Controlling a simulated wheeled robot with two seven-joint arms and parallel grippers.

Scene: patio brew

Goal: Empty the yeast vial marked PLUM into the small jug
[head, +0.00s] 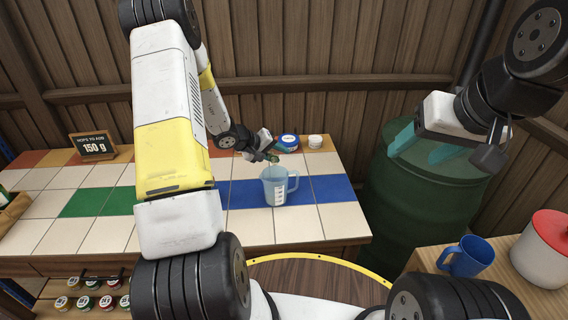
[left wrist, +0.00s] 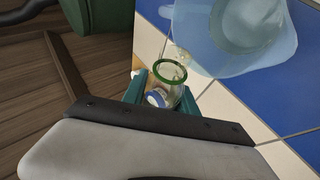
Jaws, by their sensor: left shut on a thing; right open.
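My left gripper (head: 268,157) is shut on a small clear glass vial with a green rim (left wrist: 168,88). It holds the vial tilted, just above and behind the small jug (head: 276,190). The vial's mouth is open and faces the jug. A blue and white patch shows on the vial, but I cannot read any name. A small pale bit shows near its mouth; I cannot tell what it is. The translucent blue jug (left wrist: 235,25) stands upright on the tiled counter, handle to the right. My right gripper (head: 424,150) is open and empty above the green barrel.
A blue-lidded tub (head: 288,142) and a small white jar (head: 315,141) stand behind the jug. A sign reading 150 g (head: 93,145) stands back left. Several small lidded jars (head: 84,302) sit below the counter. A blue mug (head: 467,257) and red-lidded pot (head: 545,250) stand right.

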